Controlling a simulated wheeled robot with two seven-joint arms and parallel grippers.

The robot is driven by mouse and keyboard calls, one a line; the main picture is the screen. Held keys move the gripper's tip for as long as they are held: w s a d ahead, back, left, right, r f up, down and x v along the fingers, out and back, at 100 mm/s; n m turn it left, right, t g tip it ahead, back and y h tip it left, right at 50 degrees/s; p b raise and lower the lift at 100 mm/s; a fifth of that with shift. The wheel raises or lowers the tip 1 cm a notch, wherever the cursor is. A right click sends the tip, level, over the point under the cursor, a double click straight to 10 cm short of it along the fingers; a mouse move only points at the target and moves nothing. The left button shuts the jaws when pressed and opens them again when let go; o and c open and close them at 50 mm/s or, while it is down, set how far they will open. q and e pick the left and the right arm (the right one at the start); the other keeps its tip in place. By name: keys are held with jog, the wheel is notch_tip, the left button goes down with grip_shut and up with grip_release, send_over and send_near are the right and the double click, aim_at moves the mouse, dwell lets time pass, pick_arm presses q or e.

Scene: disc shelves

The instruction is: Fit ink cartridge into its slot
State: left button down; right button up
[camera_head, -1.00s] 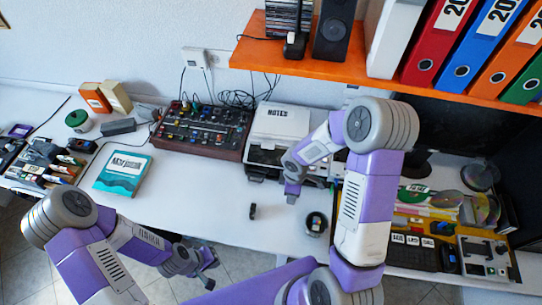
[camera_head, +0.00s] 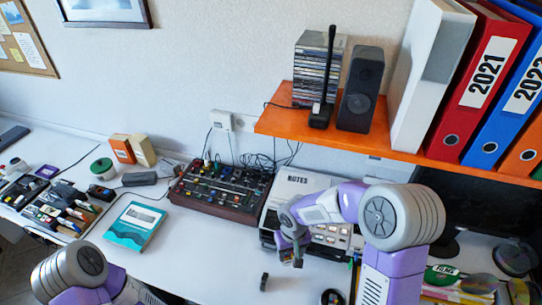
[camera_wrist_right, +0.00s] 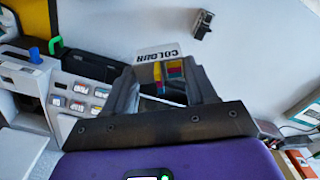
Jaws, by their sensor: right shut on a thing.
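My right gripper (camera_head: 293,257) is over the desk in front of the printer and apart from it. In the right wrist view the gripper (camera_wrist_right: 165,92) is shut on an ink cartridge (camera_wrist_right: 158,54), which has a white end lettered "COLOUR" and coloured stripes between the fingers. The printer (camera_head: 272,216) is white and grey with a "NOTES" sheet on top; my right arm covers part of its front. In the wrist view, a row of small labelled panels (camera_wrist_right: 78,95) shows at the left. My left gripper is out of view.
A small black object (camera_head: 264,282) stands on the desk, also seen in the wrist view (camera_wrist_right: 203,25). A mixer (camera_head: 215,192) is left of the printer. An orange shelf (camera_head: 285,124) overhangs behind. A teal book (camera_head: 135,226) lies left; the desk between is clear.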

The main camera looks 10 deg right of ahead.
jog(key=s+d+m+b, duration=0.1)
jog(key=s+d+m, duration=0.4)
jog(key=d+m, duration=0.75)
jog(key=s+d+m+b, duration=0.1)
jog(key=s+d+m, duration=0.4)
jog(key=d+m, duration=0.75)
jog(key=w+d, duration=0.5)
jog(key=w, duration=0.3)
jog(key=w+d, duration=0.5)
jog(key=w, duration=0.2)
jog(key=shift+n, duration=0.3)
jog(key=shift+w+f, duration=0.2)
jog(key=shift+f, duration=3.45)
jog(key=shift+a, duration=0.1)
